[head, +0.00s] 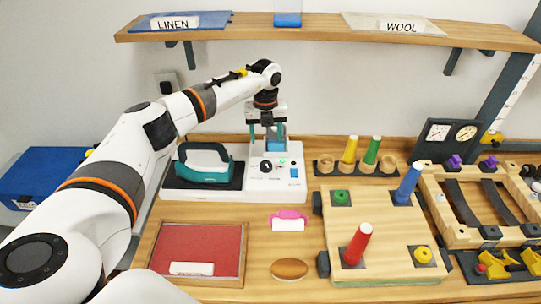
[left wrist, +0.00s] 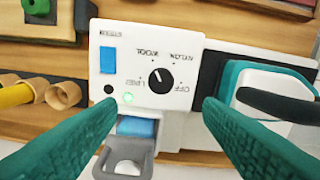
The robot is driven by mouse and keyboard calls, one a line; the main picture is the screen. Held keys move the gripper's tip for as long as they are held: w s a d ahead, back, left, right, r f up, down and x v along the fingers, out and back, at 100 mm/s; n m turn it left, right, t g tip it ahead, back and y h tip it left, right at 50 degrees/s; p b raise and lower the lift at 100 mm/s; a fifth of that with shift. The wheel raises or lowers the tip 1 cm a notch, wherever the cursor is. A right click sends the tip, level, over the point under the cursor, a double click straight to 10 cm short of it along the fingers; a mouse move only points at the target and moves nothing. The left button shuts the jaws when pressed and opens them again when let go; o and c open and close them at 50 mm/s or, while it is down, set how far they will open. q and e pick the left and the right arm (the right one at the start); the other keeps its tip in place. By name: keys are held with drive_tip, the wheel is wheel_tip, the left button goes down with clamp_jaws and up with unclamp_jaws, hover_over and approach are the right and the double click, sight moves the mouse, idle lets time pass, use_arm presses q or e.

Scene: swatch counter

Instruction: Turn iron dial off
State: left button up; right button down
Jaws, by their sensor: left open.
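The iron dial (head: 266,166) is a small black knob on the white iron station (head: 289,187). In the left wrist view the dial (left wrist: 160,81) sits among printed labels that appear upside down, including OFF, WOOL and NYLON. Its white mark seems to point up and left, toward WOOL. A green light (left wrist: 128,98) beside it is lit. My left gripper (head: 270,137) is over the back of the station, fingers pointing down. Its teal fingers (left wrist: 160,103) are open, one on each side of the dial in that view, with nothing between them. My right gripper is not in view.
A teal iron (head: 203,160) rests on the station's dark pad, left of the dial. A blue button (left wrist: 107,60) is near the dial. A pink-topped tag (head: 288,221) and a peg board (head: 390,235) lie in front and right. A shelf (head: 300,33) spans above.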

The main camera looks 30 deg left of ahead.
sight(266, 164)
use_arm(q)
drive_tip(key=f, duration=0.1)
drive_tip(key=s+f+p, duration=0.1)
drive_tip(key=shift+s+f, duration=0.1)
drive_tip(key=shift+f, duration=0.2)
wheel_tip(266, 164, down, 2)
drive_tip(key=shift+d+f+p, duration=0.1)
drive_tip(key=shift+p, duration=0.35)
drive_tip(key=f, duration=0.3)
drive_tip(key=shift+w+f+p, duration=0.2)
drive_tip(key=shift+w+p, duration=0.15)
drive_tip(key=shift+w, duration=0.05)
wheel_tip(266, 164, down, 2)
drive_tip(key=shift+f, duration=0.25)
drive_tip(key=shift+c, duration=0.4)
drive_tip(key=c, duration=0.9)
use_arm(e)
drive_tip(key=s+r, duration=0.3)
